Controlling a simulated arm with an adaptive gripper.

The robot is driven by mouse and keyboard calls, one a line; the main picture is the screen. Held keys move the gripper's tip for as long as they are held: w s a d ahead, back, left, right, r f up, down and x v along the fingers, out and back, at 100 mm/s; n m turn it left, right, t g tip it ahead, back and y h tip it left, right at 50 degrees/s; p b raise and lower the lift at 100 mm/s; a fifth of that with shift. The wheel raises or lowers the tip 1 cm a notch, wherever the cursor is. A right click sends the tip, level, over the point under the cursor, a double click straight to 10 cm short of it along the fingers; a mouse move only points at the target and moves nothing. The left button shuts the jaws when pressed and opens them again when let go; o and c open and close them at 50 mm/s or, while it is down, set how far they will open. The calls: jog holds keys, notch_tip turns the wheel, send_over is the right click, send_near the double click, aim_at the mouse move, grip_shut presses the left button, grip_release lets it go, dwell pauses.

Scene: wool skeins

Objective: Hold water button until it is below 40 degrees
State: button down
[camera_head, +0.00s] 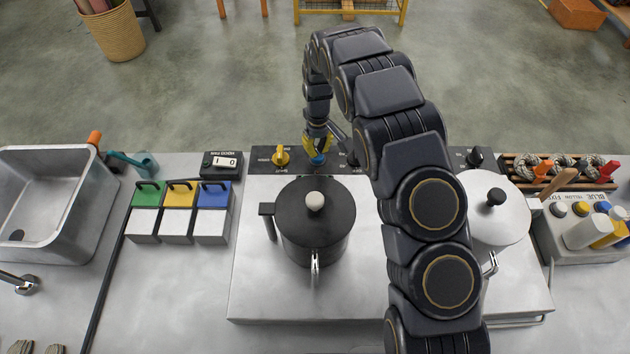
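A small blue button (317,159) sits on the dark control strip (365,159) behind the black pot. My gripper (318,147) points down right over the blue button, its yellow-tipped fingers at or very near it. I cannot tell whether they touch or press it, or how far apart the fingers are. A black pot (310,228) with a lid stands on the steel stove top (262,290) in front of the button. A yellow knob (281,156) is left of the button. I see no readable temperature figure.
My arm hides the stove's middle right. A white-lidded pot (494,215) stands right of it. Green, yellow and blue lidded boxes (180,208), a fan switch (222,163) and a sink (55,190) are left. Bottles (588,231) and a rack of skeins (560,168) are right.

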jog(key=shift+f, duration=0.9)
dwell(3.9)
jog(key=shift+r, duration=3.55)
jog(key=s+d+r+m, duration=0.2)
jog(key=s+d+r, duration=0.2)
jog(key=s+r, duration=0.3)
jog(key=s+d+r+m, duration=0.1)
jog(key=s+d+r, duration=0.2)
jog(key=s+r, duration=0.4)
jog(key=s+d+r+m+g, duration=0.1)
jog(key=s+r, duration=0.1)
jog(key=s, duration=0.9)
jog(key=s+d+r+m, duration=0.1)
jog(key=s+r+m, duration=0.1)
jog(key=s, duration=1)
jog(key=shift+d+g, duration=0.2)
jog(key=shift+g, duration=0.2)
jog(key=shift+r, duration=0.1)
